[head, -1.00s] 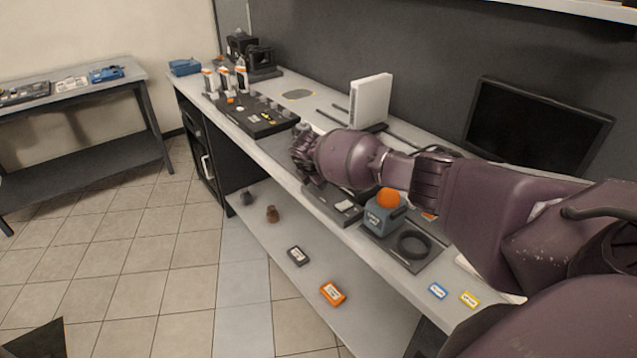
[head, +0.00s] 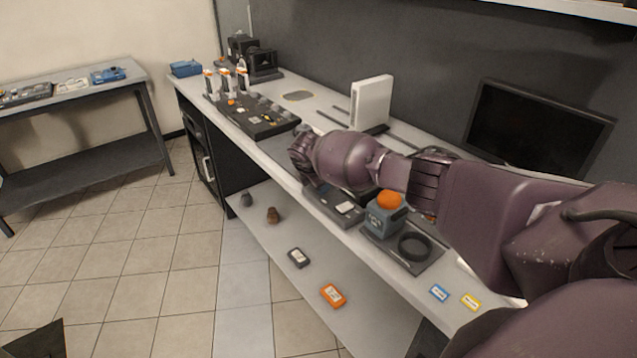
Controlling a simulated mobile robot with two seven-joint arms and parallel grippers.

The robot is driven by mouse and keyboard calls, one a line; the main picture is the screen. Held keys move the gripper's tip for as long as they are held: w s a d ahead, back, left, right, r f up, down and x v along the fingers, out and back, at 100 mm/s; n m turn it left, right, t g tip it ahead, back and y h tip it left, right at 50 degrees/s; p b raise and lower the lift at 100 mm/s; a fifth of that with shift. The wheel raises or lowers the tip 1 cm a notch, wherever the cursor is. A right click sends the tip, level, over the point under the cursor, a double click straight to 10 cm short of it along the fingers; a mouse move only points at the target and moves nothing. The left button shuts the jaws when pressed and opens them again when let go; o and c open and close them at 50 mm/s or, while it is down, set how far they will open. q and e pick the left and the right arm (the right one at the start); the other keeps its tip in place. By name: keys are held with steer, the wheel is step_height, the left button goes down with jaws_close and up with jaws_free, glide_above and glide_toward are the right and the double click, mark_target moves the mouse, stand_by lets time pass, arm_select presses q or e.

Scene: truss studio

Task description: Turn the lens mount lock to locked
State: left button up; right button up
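A blue-grey box (head: 379,222) with an orange knob (head: 389,199) on top stands on a dark plate (head: 432,258) on the long bench, beside a black ring (head: 414,246). I cannot tell for sure that this is the lens mount lock, and its setting is not readable. My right arm comes in from the right and reaches over the bench behind the box. Its gripper end (head: 299,153) is left of the box and apart from it. The fingers are turned away or hidden, so their opening does not show. My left gripper is out of view.
Around the arm are a dark tray with a pale item (head: 345,208), a white upright box (head: 371,101) and a monitor (head: 540,125). Further left are a black tray of small parts (head: 262,127) and cameras (head: 262,62). Blue (head: 438,292) and yellow (head: 470,301) tags lie near the front edge.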

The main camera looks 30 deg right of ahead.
steer(key=v, duration=1.1)
steer(key=shift+f, duration=0.1)
stand_by(0.5)
